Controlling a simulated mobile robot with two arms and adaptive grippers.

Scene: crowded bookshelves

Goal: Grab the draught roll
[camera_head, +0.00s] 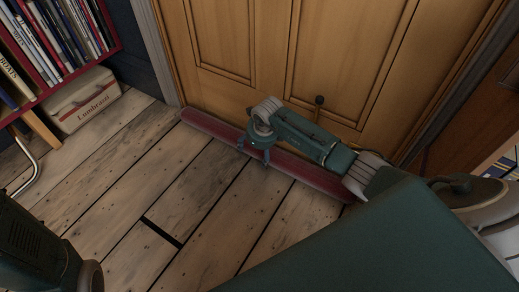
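The draught roll (212,127) is a long dark red roll lying on the floor along the foot of the wooden door. My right gripper (254,157) is over the middle of the roll, with its fingers pointing down around or just in front of it. Part of the roll is hidden behind my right arm and gripper. I cannot tell whether the fingers touch or clasp the roll. My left arm shows only in part at the lower left corner, and its gripper is out of view.
The wooden door (225,50) stands right behind the roll. A red bookshelf (112,22) and a box labelled Landrazzi (88,101) are at the upper left. A curved metal leg (37,170) shows at the left edge. The plank floor (140,185) in front is clear.

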